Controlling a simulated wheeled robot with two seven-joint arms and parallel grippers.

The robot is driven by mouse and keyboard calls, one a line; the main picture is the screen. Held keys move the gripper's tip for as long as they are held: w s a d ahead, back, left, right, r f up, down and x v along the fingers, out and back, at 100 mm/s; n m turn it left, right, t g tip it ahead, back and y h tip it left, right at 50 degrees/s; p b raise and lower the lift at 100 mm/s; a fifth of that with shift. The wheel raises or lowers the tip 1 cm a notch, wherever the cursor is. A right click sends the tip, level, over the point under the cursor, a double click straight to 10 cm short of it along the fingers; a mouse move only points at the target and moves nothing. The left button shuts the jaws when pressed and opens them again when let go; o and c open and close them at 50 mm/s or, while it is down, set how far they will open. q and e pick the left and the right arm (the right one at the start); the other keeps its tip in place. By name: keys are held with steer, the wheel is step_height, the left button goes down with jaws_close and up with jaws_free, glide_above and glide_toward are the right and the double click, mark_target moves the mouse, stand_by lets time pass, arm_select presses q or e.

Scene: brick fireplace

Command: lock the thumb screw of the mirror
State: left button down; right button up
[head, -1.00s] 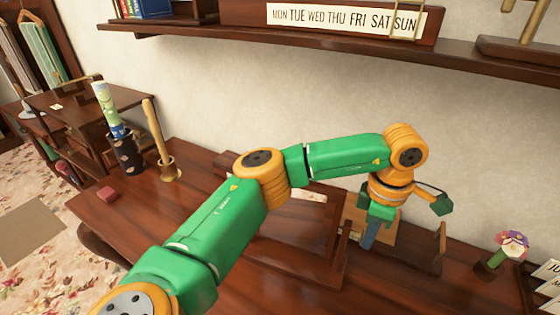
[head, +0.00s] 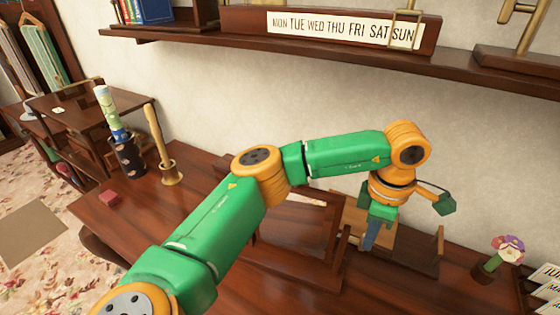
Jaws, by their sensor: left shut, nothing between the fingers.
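My left gripper (head: 370,240) points down over the desk at the right, its blue-grey fingers shut and empty. A dark wooden frame (head: 331,258) with a pale reflecting face, which looks like the mirror, sits on the desk (head: 132,227) behind my left arm. My arm hides much of it. The gripper is by the right edge of this frame, in front of a lighter wooden panel (head: 383,238). I cannot tell whether the fingertips touch anything. The thumb screw cannot be made out. My right gripper is not in view.
A wooden shelf (head: 330,48) with a weekday sign (head: 345,28) runs above. A flower ornament (head: 497,257) and cards (head: 546,277) are at right.

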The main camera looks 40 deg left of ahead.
arm_select(q)
steer(key=shift+w+r, duration=0.1)
steer(key=shift+r, duration=0.1)
stand_by(0.3)
steer(key=shift+w+a+p, duration=0.2)
steer(key=shift+w+p, duration=0.2)
steer(key=shift+p, duration=0.05)
steer(key=shift+f, duration=0.2)
steer(key=shift+f+b, duration=0.45)
steer(key=shift+r, duration=0.1)
step_height(320, 180, up, 7)
steer(key=p, duration=0.5)
steer(key=shift+p, duration=0.4)
